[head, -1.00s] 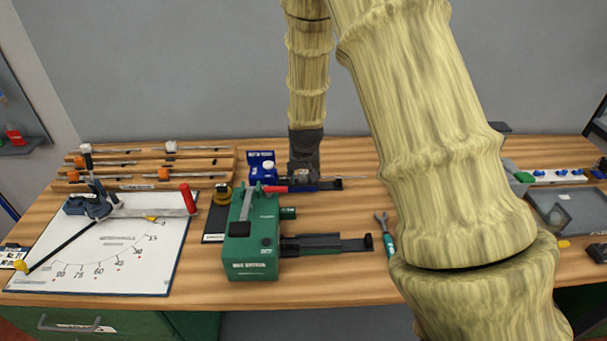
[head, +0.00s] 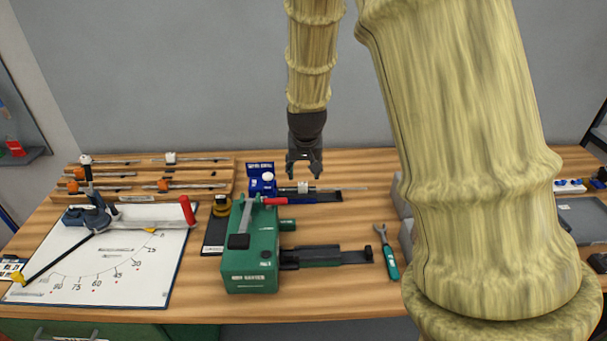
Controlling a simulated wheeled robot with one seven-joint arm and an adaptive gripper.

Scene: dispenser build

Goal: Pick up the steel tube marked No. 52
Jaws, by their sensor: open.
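My gripper (head: 304,174) points down with its fingers apart and nothing between them. It is above a thin steel tube (head: 345,189) with a white tag (head: 303,187), which lies along the blue device (head: 262,180) at the back of the bench. Other steel tubes (head: 205,159) with white or orange tags lie on a stepped wooden rack (head: 225,193) at the left. The tag numbers are too small to read, so I cannot tell which tube is No. 52.
A green machine (head: 252,262) with a red-tipped lever and black slide (head: 325,257) stands in front. A white angle board (head: 100,285) with a red-handled tool lies left. A teal-handled wrench (head: 389,262) lies right. My arm hides part of the right side.

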